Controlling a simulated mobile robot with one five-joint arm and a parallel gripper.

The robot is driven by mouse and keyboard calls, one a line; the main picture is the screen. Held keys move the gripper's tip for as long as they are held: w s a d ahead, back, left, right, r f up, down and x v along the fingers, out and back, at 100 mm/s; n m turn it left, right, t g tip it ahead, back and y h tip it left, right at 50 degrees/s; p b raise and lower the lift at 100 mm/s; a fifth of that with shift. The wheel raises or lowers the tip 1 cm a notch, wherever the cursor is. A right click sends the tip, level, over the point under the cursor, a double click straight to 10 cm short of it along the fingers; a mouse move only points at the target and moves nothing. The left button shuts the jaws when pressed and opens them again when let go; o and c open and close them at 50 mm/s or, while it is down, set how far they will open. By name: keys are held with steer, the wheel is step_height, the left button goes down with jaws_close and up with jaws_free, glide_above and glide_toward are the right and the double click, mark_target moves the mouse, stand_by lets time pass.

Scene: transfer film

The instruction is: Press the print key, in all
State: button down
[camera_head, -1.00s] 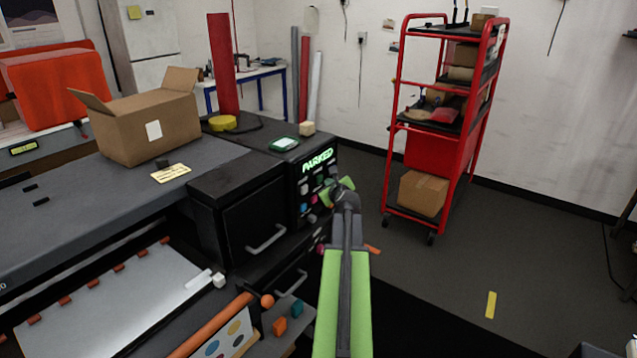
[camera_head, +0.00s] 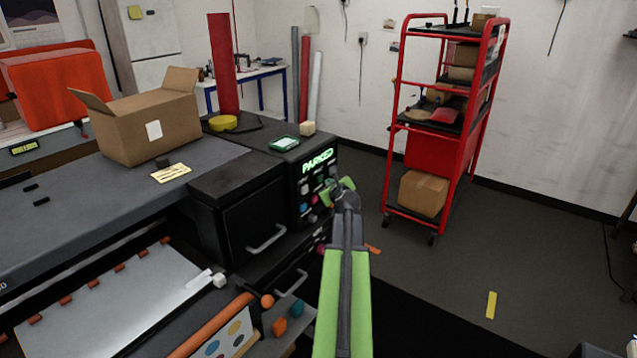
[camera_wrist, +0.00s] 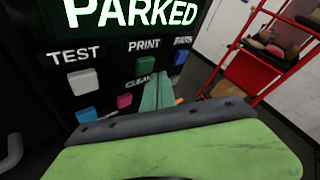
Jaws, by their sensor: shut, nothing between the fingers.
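The black control panel (camera_head: 306,205) is at the right end of the dark machine, with a green "PARKED" display (camera_head: 317,161). In the wrist view, the display (camera_wrist: 130,12) is above labelled keys.
A drawer handle (camera_head: 268,238) sticks out left of the panel. A red cart (camera_head: 408,150) stands right, with open floor between.

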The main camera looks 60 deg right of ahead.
steer(key=shift+w, duration=0.4)
steer(key=shift+w, duration=0.45)
stand_by(0.6)
steer(key=shift+s, duration=0.85)
steer(key=s, duration=0.5)
stand_by(0.4)
stand_by(0.5)
